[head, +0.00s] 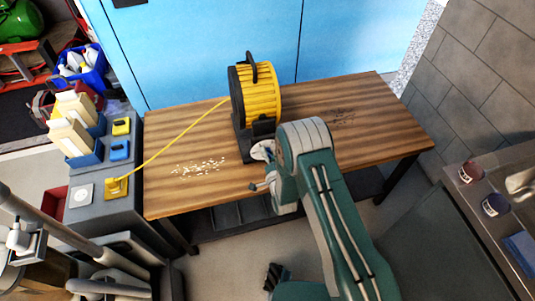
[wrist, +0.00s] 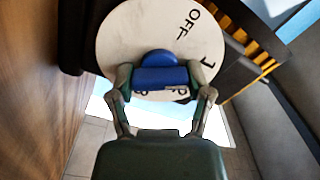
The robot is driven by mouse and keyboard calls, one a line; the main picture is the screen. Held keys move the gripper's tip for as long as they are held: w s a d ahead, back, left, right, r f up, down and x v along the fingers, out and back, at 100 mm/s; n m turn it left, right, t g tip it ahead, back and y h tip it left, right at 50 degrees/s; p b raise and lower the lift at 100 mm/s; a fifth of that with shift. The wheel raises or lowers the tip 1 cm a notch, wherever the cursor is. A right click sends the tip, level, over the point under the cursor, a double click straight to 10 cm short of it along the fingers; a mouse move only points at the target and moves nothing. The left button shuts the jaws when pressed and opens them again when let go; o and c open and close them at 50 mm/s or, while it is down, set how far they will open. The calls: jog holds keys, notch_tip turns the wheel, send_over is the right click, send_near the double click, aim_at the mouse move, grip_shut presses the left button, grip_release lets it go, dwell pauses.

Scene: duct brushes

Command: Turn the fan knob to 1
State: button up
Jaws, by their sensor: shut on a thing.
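The yellow drum-shaped fan (head: 262,98) stands on a dark base on the wooden table. A white dial plate (head: 258,150) shows low on the fan's near side, partly behind my arm. In the wrist view the round white dial (wrist: 120,42) fills the upper middle, with "OFF" at its upper right and "1" at its right edge. The blue knob (wrist: 160,60) sits at the dial's lower middle. My gripper (wrist: 160,76) is shut on the knob, one finger on each side. Marks below the knob are partly hidden. I cannot tell which mark the knob points to.
The wooden table (head: 380,110) holds pale crumbs (head: 200,167) left of the fan and dark bits (head: 342,117) to its right. A yellow cord (head: 165,143) runs from the fan to a yellow plug (head: 117,187) on the grey cabinet. A side counter with jars stands at right.

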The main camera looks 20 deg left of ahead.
jog(key=shift+w+d+m, duration=0.15)
jog(key=shift+d+m, duration=0.05)
jog(key=shift+m, duration=0.1)
jog(key=o, duration=1.1)
jog(key=shift+o, duration=0.2)
jog(key=shift+a, duration=0.1)
jog(key=shift+s, duration=0.25)
jog(key=v, duration=1.1)
jog(key=shift+s+d, duration=0.2)
jog(key=shift+s, duration=0.05)
jog(key=shift+f, duration=0.1)
